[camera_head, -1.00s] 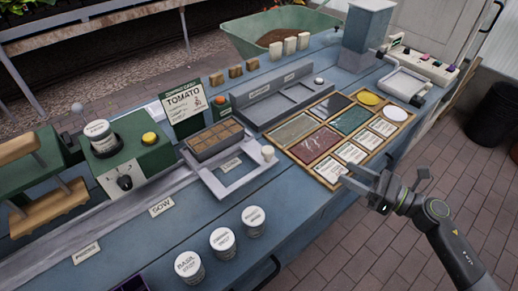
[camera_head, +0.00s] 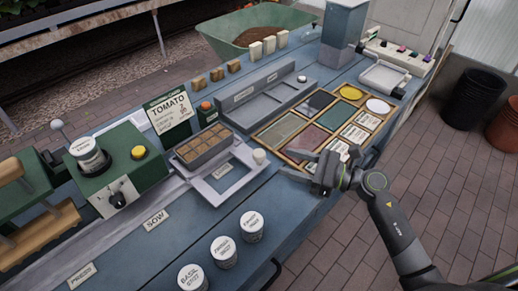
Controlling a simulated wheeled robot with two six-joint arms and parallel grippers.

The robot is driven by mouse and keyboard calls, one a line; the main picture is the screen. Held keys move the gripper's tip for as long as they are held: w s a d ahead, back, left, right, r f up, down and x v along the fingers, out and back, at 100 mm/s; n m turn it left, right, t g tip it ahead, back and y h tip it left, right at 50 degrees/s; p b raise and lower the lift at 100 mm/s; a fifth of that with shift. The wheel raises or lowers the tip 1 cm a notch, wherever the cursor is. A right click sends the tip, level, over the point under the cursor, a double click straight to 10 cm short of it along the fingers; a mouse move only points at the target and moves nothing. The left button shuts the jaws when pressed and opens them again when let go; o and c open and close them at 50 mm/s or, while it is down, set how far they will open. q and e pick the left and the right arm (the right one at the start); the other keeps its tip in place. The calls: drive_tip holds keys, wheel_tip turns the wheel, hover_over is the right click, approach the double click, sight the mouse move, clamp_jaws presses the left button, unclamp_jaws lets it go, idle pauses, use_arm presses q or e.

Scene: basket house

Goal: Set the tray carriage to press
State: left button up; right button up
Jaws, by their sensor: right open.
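The tray carriage is a pale grey frame (camera_head: 236,187) on the rail, right of the SOW label (camera_head: 156,220). A brown cell tray (camera_head: 202,150) sits at its back. A pale round knob (camera_head: 259,156) stands at its right corner. The PRESS label (camera_head: 81,275) is further along the bench at the lower left. My right gripper (camera_head: 291,167) is open and empty, its fingers pointing left toward the knob, a short gap apart from it in the picture. My left gripper is not in view.
A green machine (camera_head: 125,190) with a knob and yellow button stands left of the carriage. Wooden rollers (camera_head: 40,235) are at the far left. Several seed pots (camera_head: 223,250) stand on the bench front. A sectioned wooden tray (camera_head: 285,130) lies behind my right gripper.

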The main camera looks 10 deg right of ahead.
sight(259, 153)
drive_tip(key=p+x, duration=0.1)
drive_tip(key=x, duration=0.7)
drive_tip(key=shift+w+p, duration=0.1)
drive_tip(key=shift+p, duration=0.2)
drive_tip(key=shift+w+a, duration=0.25)
drive_tip(key=shift+a, duration=0.2)
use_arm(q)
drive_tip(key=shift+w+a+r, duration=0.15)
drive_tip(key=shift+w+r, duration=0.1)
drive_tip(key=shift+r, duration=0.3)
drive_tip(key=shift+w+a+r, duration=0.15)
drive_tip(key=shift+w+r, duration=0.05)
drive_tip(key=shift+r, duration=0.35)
use_arm(e)
clamp_jaws()
